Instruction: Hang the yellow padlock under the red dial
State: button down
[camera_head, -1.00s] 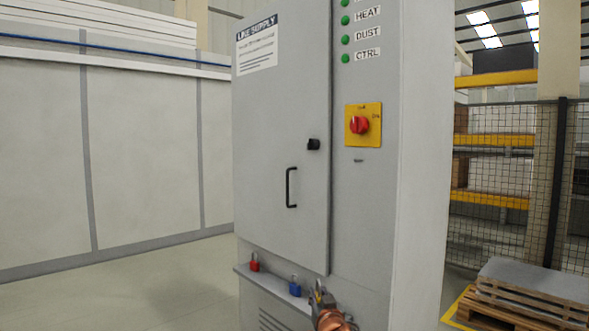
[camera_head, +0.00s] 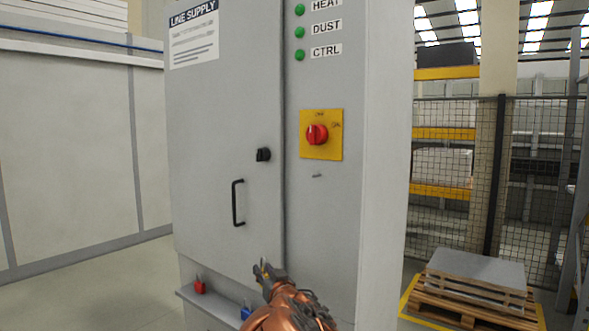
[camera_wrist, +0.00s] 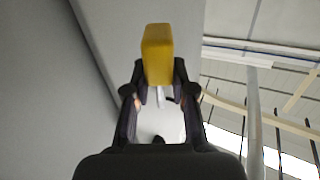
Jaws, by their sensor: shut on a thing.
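The red dial (camera_head: 317,135) sits on a yellow plate (camera_head: 334,149) on the grey cabinet's front, right of the door. A small dark fitting (camera_head: 317,176) is on the panel just below the plate. My gripper (camera_wrist: 158,80) is shut on the yellow padlock (camera_wrist: 158,50), whose yellow body shows between the fingertips in the wrist view. In the head view my gripper (camera_head: 268,272) is low in front of the cabinet, below and left of the dial. The padlock is mostly hidden there, with only a bit of yellow showing.
A red padlock (camera_head: 200,287) and a blue padlock (camera_head: 245,313) are on the cabinet's ledge (camera_head: 184,293). A door handle (camera_head: 237,203) and black knob (camera_head: 263,154) stick out left of the dial. A pallet (camera_head: 478,287) stands at right. The panel below the dial is clear.

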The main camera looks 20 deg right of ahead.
jog(key=s+d+r+n+g+y+p, duration=0.1)
jog(key=s+d+r+n+y+p, duration=0.25)
jog(key=r+p, duration=0.85)
jog(key=s+d+r+g+y+p, duration=0.2)
jog(key=s+r+y+p, duration=0.2)
jog(key=s+r+p, duration=0.7)
jog(key=shift+w+d+r+b, duration=0.25)
jog(key=shift+w+d+b, duration=0.25)
jog(key=shift+w+d, duration=0.8)
jog(key=shift+w+d+r+b, duration=0.3)
jog(key=shift+w+d+b, duration=0.45)
jog(key=shift+w, duration=1)
jog(key=shift+w+d+r+b, duration=0.3)
jog(key=shift+w+d, duration=0.95)
jog(key=shift+w, duration=0.25)
jog(key=shift+d, duration=0.15)
jog(key=shift+w+d+p, duration=0.1)
jog(key=shift+d+p, duration=0.05)
jog(key=shift+p, duration=0.5)
